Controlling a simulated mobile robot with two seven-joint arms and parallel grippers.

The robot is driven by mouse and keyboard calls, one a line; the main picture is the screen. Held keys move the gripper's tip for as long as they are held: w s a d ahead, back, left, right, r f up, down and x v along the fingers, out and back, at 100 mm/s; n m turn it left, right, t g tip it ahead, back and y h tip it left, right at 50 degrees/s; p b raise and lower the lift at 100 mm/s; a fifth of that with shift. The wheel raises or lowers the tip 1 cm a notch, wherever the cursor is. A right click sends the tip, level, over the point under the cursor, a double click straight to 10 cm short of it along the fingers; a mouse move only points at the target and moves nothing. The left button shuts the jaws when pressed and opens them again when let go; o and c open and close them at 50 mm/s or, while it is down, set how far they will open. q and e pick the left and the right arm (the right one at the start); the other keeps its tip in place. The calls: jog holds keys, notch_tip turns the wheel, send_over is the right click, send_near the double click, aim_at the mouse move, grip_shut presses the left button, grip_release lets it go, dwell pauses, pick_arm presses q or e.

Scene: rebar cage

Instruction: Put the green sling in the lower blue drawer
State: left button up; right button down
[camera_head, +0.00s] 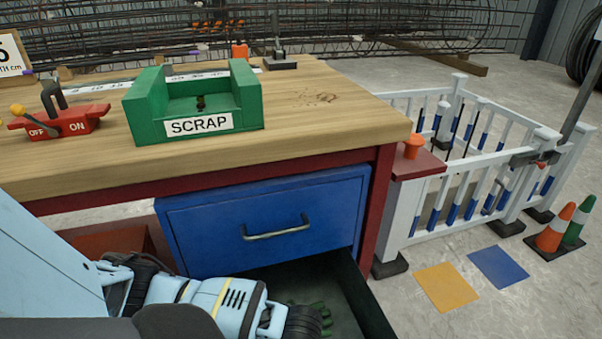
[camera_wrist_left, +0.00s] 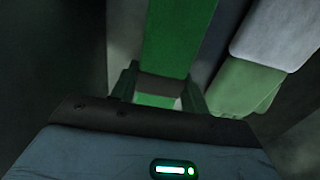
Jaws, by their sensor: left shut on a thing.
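The lower drawer (camera_head: 372,298) is pulled out below the closed upper blue drawer (camera_head: 275,222); its dark inside shows, but its front face is out of view. My left arm reaches down into it, and the fingers are hidden in the head view. In the left wrist view my left gripper (camera_wrist_left: 160,92) is shut on the green sling (camera_wrist_left: 180,38), a bright green band running up between the fingers. A dark green ribbed shape (camera_head: 318,307) shows in the drawer beside my wrist; I cannot tell what it is. My right gripper is not in view.
A green SCRAP holder (camera_head: 197,124) and a red ON/OFF switch (camera_head: 68,124) stand on the wooden bench top (camera_head: 320,130). In the left wrist view, a pale grey and light green item (camera_wrist_left: 250,82) lies close to the right of the fingers. White railings (camera_head: 480,175) stand right of the bench.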

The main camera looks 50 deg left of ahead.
pick_arm(q)
jog(key=o, duration=1.3)
jog(key=shift+o, duration=0.2)
jog(key=shift+r, duration=0.3)
notch_tip(320, 180, up, 12)
jog(key=p, duration=0.5)
jog(key=shift+f, duration=0.15)
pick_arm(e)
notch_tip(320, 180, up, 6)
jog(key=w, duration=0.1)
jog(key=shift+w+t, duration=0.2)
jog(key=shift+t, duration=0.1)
pick_arm(q)
jog(key=shift+p, duration=0.3)
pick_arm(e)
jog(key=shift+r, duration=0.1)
